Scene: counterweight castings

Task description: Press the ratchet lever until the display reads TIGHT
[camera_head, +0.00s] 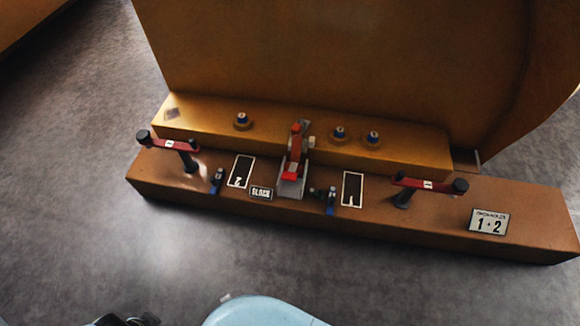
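The ratchet lever (294,147), red, stands up from a grey ratchet base (291,186) at the middle of the brown beam (440,228). A small dark display (261,193) just left of that base appears to read SLACK. Nothing of mine touches the lever. No gripper fingers can be made out in the head view. Only a pale blue rounded part of mine and a sliver of dark parts show at the bottom edge.
Red-barred handles stand at the beam's left (168,144) and right (430,184). Dark, white-framed panels (241,171) (352,189) and small blue-tipped fittings (217,181) (331,200) flank the lever. A sign (489,221) reads 1 + 2. A large orange casting (330,60) rises behind. Grey floor in front is clear.

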